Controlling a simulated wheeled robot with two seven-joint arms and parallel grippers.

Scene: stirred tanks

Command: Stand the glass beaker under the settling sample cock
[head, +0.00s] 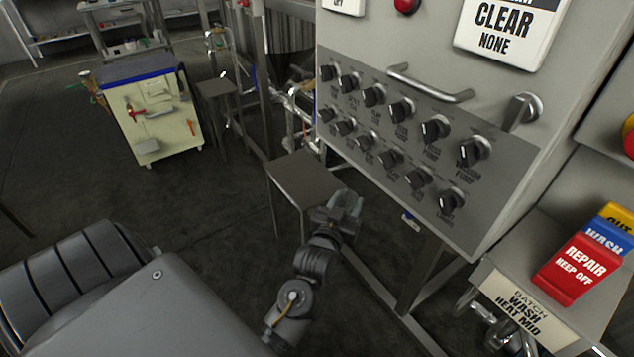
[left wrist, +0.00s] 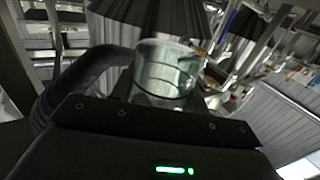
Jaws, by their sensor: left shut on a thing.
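The glass beaker (left wrist: 166,72) is upright or nearly so in the left wrist view, clear with faint rings around it. I cannot pick out the settling sample cock with certainty; pipes and valves (head: 293,108) show behind the control panel. My right gripper is not in view.
A large control panel (head: 440,165) with rows of black knobs and a handle stands close on the right. The small grey stand (head: 303,178) has a bare top. A second small stand (head: 217,88) and a tool cart (head: 152,115) are further back. Dark floor lies open at left.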

